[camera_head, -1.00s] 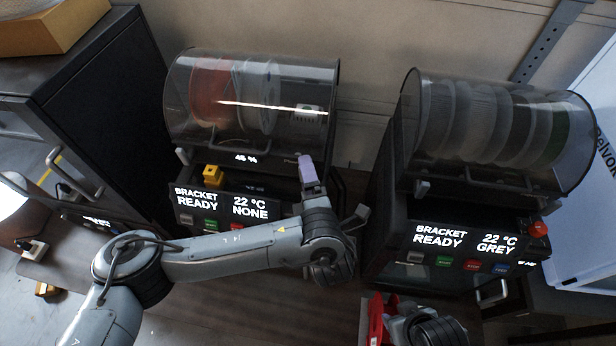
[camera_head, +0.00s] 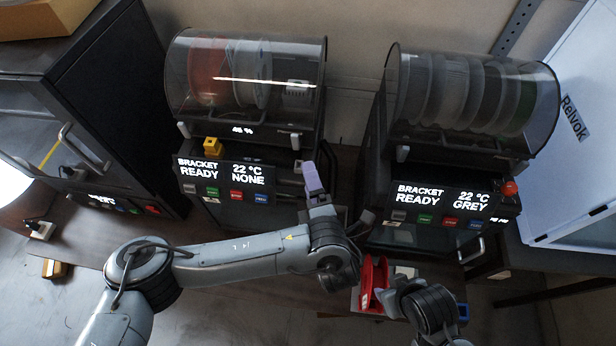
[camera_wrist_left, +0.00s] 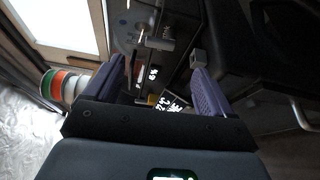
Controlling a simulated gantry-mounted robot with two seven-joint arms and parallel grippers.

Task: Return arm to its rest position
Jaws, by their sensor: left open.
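My left arm (camera_head: 235,262) reaches in from the lower left in the head view. Its gripper (camera_head: 314,185), with purple fingers, points up in front of the gap between the two printers. In the left wrist view the left gripper (camera_wrist_left: 158,72) has its purple fingers wide apart with nothing between them. My right arm (camera_head: 435,308) shows only in part at the lower right. Its fingers cannot be made out. A red object (camera_head: 373,284) is beside it; whether they touch is unclear.
The left printer (camera_head: 240,185) reads READY, NONE; the right printer (camera_head: 440,205) reads READY, GREY. Both have clear spool covers. A yellow block (camera_head: 212,147) sits on the left printer. A dark cabinet (camera_head: 120,110) stands at left, a white panel (camera_head: 585,150) at right.

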